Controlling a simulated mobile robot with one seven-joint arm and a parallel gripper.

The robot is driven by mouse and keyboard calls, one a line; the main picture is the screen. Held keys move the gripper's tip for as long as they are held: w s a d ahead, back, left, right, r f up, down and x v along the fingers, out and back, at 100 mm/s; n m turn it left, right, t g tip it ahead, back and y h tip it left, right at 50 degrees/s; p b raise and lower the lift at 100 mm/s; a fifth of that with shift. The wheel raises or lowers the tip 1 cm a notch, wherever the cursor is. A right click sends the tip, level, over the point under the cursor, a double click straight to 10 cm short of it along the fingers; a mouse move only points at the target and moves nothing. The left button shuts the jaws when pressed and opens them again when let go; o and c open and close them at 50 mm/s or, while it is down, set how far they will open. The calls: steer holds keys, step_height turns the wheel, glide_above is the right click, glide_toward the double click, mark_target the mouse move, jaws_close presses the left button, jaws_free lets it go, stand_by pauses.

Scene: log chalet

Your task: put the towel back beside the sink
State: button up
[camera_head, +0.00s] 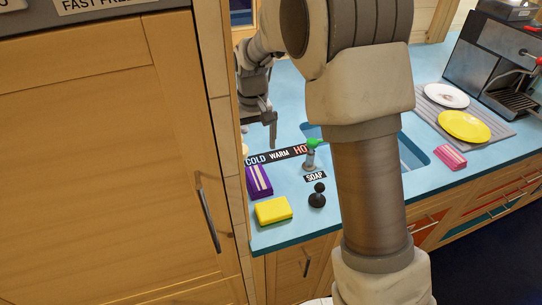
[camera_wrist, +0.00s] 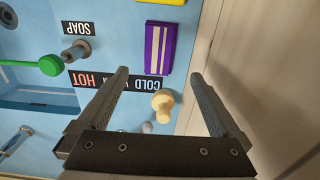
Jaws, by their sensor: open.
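A purple folded towel (camera_head: 259,180) with pale stripes lies flat on the blue counter, left of the sink (camera_head: 413,155), near the tall cabinet. It also shows in the wrist view (camera_wrist: 159,48), beyond my fingertips. A pink striped folded towel (camera_head: 450,157) lies on the counter right of the sink, by the front edge. My gripper (camera_head: 260,137) is above the counter's left end, behind the purple towel. In the wrist view my gripper (camera_wrist: 159,75) is open, with nothing between its fingers. My arm hides much of the sink.
A yellow sponge (camera_head: 273,210), a black knobbed item (camera_head: 317,196) and a green-topped tap (camera_head: 311,155) stand near the purple towel. The tall cabinet (camera_head: 120,150) borders the left. Plates (camera_head: 464,126) and a coffee machine (camera_head: 497,60) are right.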

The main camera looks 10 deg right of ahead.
steer(key=s+d+r+m+t, duration=0.1)
steer(key=s+d+r+t, duration=0.35)
steer(key=s+r, duration=0.75)
steer(key=s+d+r, duration=0.1)
steer(key=s+d, duration=0.2)
steer(key=s, duration=0.4)
steer(key=s+d+r+m+t, duration=0.1)
steer(key=s+d+r, duration=0.1)
steer(key=s, duration=0.5)
steer(key=shift+s+d+r, duration=0.15)
steer(key=shift+d, duration=0.25)
